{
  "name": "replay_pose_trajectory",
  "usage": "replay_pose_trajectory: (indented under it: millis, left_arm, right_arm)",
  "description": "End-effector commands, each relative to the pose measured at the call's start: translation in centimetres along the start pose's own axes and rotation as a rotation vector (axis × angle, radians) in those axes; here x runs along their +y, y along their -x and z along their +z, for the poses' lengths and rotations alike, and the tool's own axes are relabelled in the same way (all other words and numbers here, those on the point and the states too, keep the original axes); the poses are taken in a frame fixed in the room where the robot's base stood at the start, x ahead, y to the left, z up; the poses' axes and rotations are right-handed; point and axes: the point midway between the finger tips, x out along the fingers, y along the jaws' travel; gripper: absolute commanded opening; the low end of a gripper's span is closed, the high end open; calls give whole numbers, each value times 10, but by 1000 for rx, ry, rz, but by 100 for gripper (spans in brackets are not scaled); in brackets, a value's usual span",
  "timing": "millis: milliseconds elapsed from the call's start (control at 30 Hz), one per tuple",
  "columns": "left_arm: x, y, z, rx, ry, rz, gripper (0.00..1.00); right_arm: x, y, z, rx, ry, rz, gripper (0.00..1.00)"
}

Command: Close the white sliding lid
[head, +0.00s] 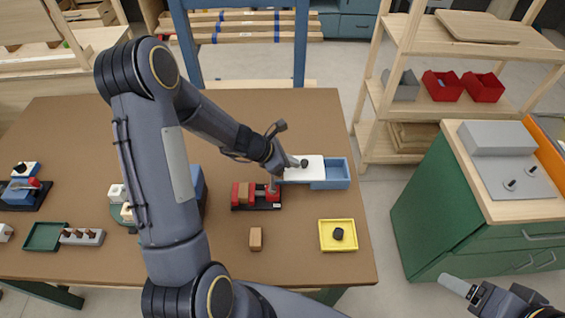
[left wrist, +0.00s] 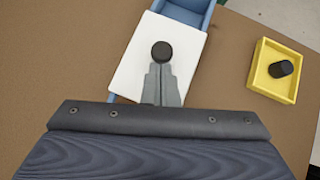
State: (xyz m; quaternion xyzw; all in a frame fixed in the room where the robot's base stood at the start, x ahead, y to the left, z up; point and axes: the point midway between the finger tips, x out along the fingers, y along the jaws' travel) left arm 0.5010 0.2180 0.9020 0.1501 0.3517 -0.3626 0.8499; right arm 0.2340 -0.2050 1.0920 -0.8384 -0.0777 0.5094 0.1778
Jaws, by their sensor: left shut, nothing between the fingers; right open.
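The white sliding lid (head: 313,173) lies over the left part of a blue box (head: 337,184), whose right part stands open. A black knob (head: 304,163) stands on the lid. The lid (left wrist: 135,65), the knob (left wrist: 162,52) and an end of the box (left wrist: 190,8) also show in the left wrist view. My left gripper (head: 297,162) is shut and empty, with its fingertips (left wrist: 161,68) right beside the knob, on its left in the head view. I cannot tell whether they touch it. My right gripper (head: 462,288) is open at the lower right, away from the table.
A red vise-like tool (head: 272,193) with a wooden block stands just left of the box. A yellow tray (head: 325,245) with a black piece and a small wooden block (head: 256,238) lie nearer the front. The brown table (head: 310,105) is clear behind the box.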

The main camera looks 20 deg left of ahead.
Motion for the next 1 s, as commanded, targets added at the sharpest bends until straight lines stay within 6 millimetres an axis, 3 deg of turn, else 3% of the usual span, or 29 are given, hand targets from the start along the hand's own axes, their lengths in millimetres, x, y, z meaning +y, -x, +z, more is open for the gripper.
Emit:
replay_pose_trajectory:
  millis: [100, 333, 767, 1000]
  left_arm:
    - [-12, -26, 21, -3, -7, -5, 0]
    - [-25, -54, 52, -1, -3, -2, 0]
    - [-28, -58, 60, -7, -3, -5, 0]
    - [-22, -51, 53, -5, -2, -3, 0]
  right_arm:
    - [5, -11, 6, 0, 0, 0, 73]
    - [7, -15, 8, 0, 0, 0, 73]
    - [7, -15, 8, 0, 0, 0, 73]
    - [6, -14, 7, 0, 0, 0, 73]
